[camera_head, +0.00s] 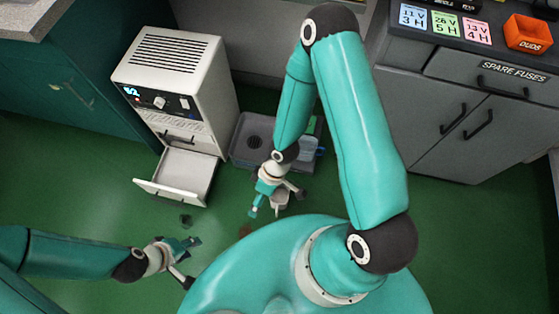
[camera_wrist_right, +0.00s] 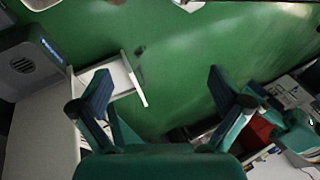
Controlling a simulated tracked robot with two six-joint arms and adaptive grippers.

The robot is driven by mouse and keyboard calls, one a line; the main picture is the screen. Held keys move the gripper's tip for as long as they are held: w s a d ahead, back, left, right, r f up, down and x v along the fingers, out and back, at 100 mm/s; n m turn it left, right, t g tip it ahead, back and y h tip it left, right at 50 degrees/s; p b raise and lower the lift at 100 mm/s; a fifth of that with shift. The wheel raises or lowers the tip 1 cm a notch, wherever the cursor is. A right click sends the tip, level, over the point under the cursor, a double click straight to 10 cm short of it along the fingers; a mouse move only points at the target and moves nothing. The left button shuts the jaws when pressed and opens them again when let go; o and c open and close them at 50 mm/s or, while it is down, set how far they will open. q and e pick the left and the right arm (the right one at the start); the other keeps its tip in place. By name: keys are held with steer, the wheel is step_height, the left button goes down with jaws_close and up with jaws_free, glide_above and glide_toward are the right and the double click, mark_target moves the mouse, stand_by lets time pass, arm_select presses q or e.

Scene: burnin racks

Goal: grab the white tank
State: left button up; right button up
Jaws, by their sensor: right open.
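The only white tank-like thing I see is an open-topped white bin (camera_head: 187,172), pulled out like a drawer from the bottom of a white vented machine (camera_head: 168,78). It looks empty. My left gripper (camera_head: 191,263) is open, below the bin in the head view, near the floor.
A grey tray (camera_head: 243,150) with a drain-like disc and a pale bluish container (camera_head: 308,148) lies right of the machine. A small dark object (camera_head: 185,220) is on the green floor. A grey cabinet (camera_head: 470,120) stands right, with an orange box (camera_head: 527,33) on top.

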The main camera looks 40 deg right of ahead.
steer(key=w+d+f+n+h+b, duration=0.25)
steer(key=d+f+n+b, duration=0.35)
steer(key=f, duration=0.4)
steer(key=w+d+f+n+h+b, duration=0.1)
steer(key=w+d+f+n+b, duration=0.2)
steer(key=f+n+b, duration=0.6)
steer(key=w+d+f+n+h+b, duration=0.25)
steer(key=d+f+n+b, duration=0.2)
steer(key=f, duration=0.65)
steer(key=shift+n+t+y, duration=0.3)
steer(key=shift+n+y, duration=0.1)
steer(key=shift+n, duration=0.15)
steer(key=shift+a+f+b, duration=0.15)
steer(key=shift+f+b, duration=2.65)
steer(key=shift+f, duration=5.05)
arm_select(q)
step_height(320, 180, down, 28)
arm_select(e)
steer(key=c, duration=1)
steer(key=shift+r, duration=0.15)
